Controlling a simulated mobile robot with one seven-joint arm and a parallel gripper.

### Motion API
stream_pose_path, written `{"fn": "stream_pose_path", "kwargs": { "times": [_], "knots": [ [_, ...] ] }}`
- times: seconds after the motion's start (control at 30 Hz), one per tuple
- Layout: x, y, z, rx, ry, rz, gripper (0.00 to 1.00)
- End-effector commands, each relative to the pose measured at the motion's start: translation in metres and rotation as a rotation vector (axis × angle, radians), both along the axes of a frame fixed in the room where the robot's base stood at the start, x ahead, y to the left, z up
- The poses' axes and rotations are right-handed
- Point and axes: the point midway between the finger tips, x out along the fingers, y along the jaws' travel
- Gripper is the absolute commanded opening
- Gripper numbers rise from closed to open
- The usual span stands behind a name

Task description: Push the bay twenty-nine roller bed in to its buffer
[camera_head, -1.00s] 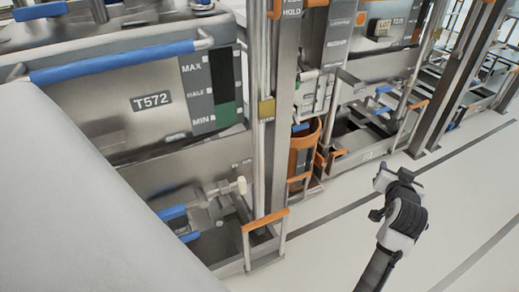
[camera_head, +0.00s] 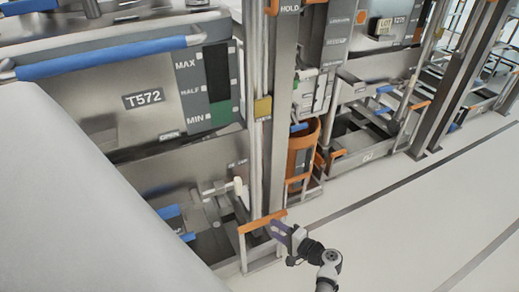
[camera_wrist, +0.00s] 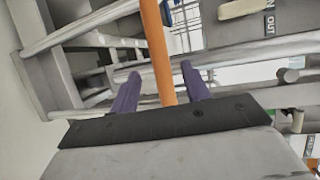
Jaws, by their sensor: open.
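A low metal frame with an orange handle bar (camera_head: 262,221) stands at the foot of the T572 bay, and it appears to be the roller bed. No bay number is readable on it. My gripper (camera_head: 279,229) is at the right end of this bar. In the wrist view the orange bar (camera_wrist: 158,45) runs between the two purple fingers of my gripper (camera_wrist: 160,72). The fingers stand apart on either side of it, with gaps showing. Metal rails (camera_wrist: 95,22) lie beyond. Whether the bar touches the palm is hidden.
The T572 tank (camera_head: 110,105) with a blue handle fills the left. A steel post (camera_head: 265,130) stands just behind the orange bar. An orange bucket (camera_head: 302,150) and other orange-handled frames are further right. The white floor (camera_head: 400,230) at right is clear.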

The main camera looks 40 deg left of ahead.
Motion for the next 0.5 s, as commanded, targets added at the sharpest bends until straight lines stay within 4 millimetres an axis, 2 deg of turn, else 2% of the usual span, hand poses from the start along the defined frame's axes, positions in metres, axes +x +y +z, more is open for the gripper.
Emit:
{"fn": "stream_pose_path", "kwargs": {
  "times": [0.03, 0.23, 0.4, 0.5],
  "knots": [
    [-0.001, 0.012, -0.007, -0.002, 0.0, 0.004, 0.47],
    [-0.001, 0.052, -0.013, -0.002, -0.002, 0.004, 0.47],
    [-0.001, 0.075, -0.017, -0.003, -0.002, 0.003, 0.47],
    [0.0, 0.082, -0.017, -0.002, 0.0, -0.001, 0.47]
  ]
}}
